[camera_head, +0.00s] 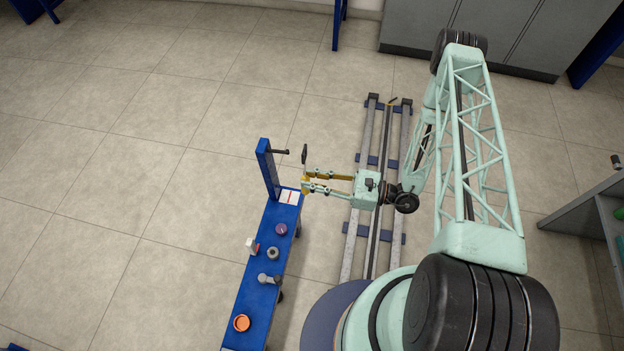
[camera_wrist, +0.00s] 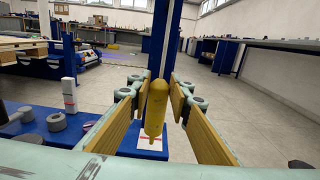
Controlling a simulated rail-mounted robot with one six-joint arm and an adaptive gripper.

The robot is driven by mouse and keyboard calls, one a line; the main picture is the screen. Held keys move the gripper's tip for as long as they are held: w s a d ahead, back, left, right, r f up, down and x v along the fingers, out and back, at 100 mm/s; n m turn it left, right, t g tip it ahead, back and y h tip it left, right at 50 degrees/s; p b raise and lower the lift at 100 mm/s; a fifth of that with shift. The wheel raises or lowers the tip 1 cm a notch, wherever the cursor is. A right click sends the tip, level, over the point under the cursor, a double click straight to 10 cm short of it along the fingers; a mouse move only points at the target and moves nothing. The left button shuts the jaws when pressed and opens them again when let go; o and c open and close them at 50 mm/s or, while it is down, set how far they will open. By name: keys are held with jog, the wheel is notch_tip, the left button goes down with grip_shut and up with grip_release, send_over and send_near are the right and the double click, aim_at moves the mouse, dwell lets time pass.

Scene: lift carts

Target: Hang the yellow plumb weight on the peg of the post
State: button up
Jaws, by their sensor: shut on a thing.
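The yellow plumb weight (camera_wrist: 156,105) stands upright between the finger pads of my gripper (camera_head: 306,183), which is shut on it. In the head view my fingers mostly cover the weight, and a thin dark upright piece (camera_head: 304,154) rises above them. The blue post (camera_head: 267,170) stands at the far end of the blue bench, left of my gripper. Its dark peg (camera_head: 281,151) points right toward the dark piece, with a small gap between them in the picture. In the wrist view the post (camera_wrist: 157,35) is straight behind the weight, and the peg is not clear.
The blue bench (camera_head: 248,305) carries a white card (camera_head: 289,197) by the post, a purple piece (camera_head: 281,229), a grey ring-like piece (camera_head: 272,253), a white block (camera_head: 251,244), a grey piece (camera_head: 268,279) and an orange ring (camera_head: 241,323). Floor left of the bench is clear.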

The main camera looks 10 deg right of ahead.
jog(key=shift+x, duration=3.85)
dwell(1.1)
jog(key=shift+f+b, duration=0.5)
jog(key=shift+f, duration=0.4)
dwell(0.5)
jog(key=o, duration=1.1)
jog(key=shift+c, duration=0.2)
jog(key=shift+s+d, duration=0.1)
jog(key=shift+d, duration=0.05)
